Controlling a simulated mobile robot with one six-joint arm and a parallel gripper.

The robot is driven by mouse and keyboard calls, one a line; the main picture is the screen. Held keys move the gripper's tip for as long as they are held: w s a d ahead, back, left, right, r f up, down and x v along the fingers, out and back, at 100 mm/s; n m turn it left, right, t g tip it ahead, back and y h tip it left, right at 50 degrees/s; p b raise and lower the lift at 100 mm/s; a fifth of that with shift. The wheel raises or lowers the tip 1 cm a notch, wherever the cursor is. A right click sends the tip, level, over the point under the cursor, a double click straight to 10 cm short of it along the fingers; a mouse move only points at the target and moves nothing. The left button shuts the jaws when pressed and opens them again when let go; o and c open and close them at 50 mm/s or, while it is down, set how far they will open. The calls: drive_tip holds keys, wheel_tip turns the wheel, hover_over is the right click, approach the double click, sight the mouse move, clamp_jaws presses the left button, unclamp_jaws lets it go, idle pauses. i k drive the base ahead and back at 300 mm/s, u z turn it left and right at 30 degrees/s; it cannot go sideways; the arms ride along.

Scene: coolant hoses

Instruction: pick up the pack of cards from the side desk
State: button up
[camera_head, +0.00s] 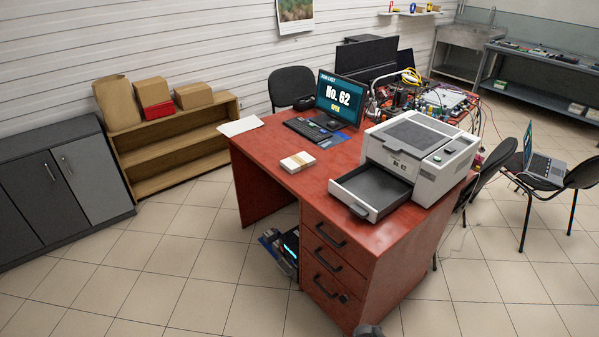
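A small pale stack (298,162), which looks like the pack of cards, lies flat on the red desk (285,185). It is near the desk's front left edge, left of the printer-like machine, with bare desk around it. No gripper fingers show in the head view. A small dark grey rounded part (368,331) shows at the bottom edge, and I cannot tell whether it is part of my arm.
A white machine (430,155) with an open tray (372,190) stands right of the stack. Chairs (560,180) stand at right. The tiled floor (165,260) at front left is clear.

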sight(293, 163)
drive_tip(key=k, duration=0.9)
drive_tip(key=u, duration=0.3)
drive_tip(key=i, duration=0.85)
drive_tip(key=u, duration=0.8)
drive_tip(key=i, duration=0.75)
drive_tip(key=u, duration=0.75)
drive_tip(key=i, duration=1.05)
drive_tip(key=u, duration=0.45)
